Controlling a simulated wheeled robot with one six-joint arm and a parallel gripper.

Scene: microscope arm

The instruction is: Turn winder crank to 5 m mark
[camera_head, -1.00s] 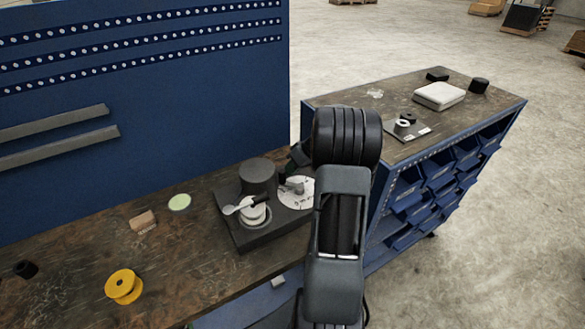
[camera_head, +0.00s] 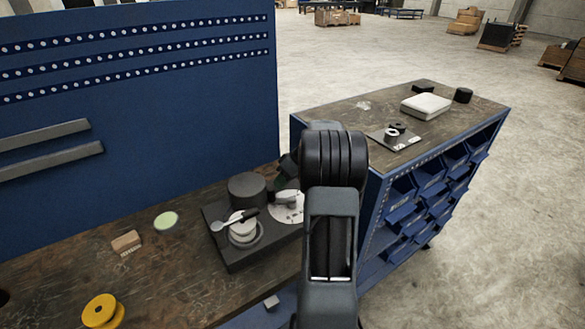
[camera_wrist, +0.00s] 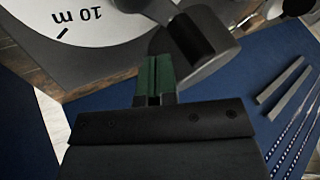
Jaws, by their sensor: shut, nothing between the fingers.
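The winder has a dark base (camera_head: 236,258) on the workbench, with a black cylinder (camera_head: 247,190) and a white spool (camera_head: 242,236) with a silver lever across it. At its right is a white dial (camera_head: 293,213), partly hidden by my arm, with a grey crank (camera_head: 283,198) over it. In the wrist view the dial (camera_wrist: 75,22) shows a "10 m" mark; no 5 m mark is readable. The crank's grey knob (camera_wrist: 205,45) is just beyond my gripper (camera_wrist: 155,62). The green fingers are shut and empty; I cannot tell whether they touch the knob.
A wooden block (camera_head: 126,241), a pale green disc (camera_head: 166,222) and a yellow spool (camera_head: 102,311) lie on the bench to the left. A blue panel (camera_head: 140,120) stands behind. A blue drawer cabinet (camera_head: 400,215) stands at the right.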

